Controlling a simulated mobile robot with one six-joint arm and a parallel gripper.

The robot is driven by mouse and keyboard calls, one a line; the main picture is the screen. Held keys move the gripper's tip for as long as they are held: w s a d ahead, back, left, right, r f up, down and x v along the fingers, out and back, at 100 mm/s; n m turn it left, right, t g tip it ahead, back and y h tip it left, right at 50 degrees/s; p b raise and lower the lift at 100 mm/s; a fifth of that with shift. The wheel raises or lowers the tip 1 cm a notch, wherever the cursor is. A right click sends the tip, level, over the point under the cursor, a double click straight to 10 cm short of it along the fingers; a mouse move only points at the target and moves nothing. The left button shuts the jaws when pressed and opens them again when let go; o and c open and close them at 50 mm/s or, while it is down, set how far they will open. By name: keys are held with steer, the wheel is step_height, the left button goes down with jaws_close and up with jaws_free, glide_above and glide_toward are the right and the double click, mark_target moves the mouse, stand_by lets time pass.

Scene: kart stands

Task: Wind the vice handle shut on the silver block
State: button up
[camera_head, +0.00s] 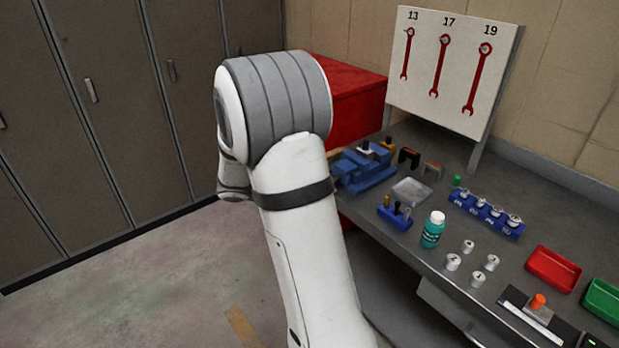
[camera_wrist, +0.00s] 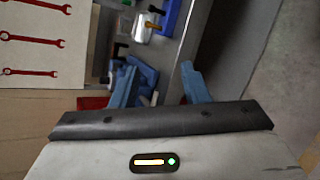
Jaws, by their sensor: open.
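The blue vice (camera_head: 362,172) stands at the far left end of the grey bench, partly hidden behind my arm in the head view. A small pale silvery piece (camera_head: 367,149) shows at its top; I cannot tell whether it is the silver block or how the jaws sit on it. The vice handle is not clear. In the wrist view, blue parts of the vice (camera_wrist: 146,74) show just beyond my gripper (camera_wrist: 160,80). The gripper is open, its two blue fingers apart with nothing seen between them. The head view hides it behind my arm.
A red cabinet (camera_head: 345,95) stands behind the vice. A silver plate (camera_head: 411,191), a blue tool holder (camera_head: 395,217), a teal bottle (camera_head: 433,230) and a red tray (camera_head: 553,269) are on the bench. A wrench board (camera_head: 450,65) stands at the back. The floor at left is clear.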

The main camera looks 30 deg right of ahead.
steer(key=w+d+f+n+t+h+b, duration=0.1)
steer(key=w+d+f+n+t+h, duration=0.4)
steer(key=w+f, duration=0.6)
steer(key=shift+g+h, duration=0.3)
steer(key=d, duration=0.2)
steer(key=w+d+r+p, duration=0.1)
steer(key=d, duration=0.5)
steer(key=shift+w+d+r+p, duration=0.2)
steer(key=shift+w+p, duration=0.05)
steer(key=shift+p, duration=0.1)
steer(key=shift+c, duration=0.5)
jaws_close()
steer(key=shift+a, duration=0.25)
steer(key=shift+d, duration=0.1)
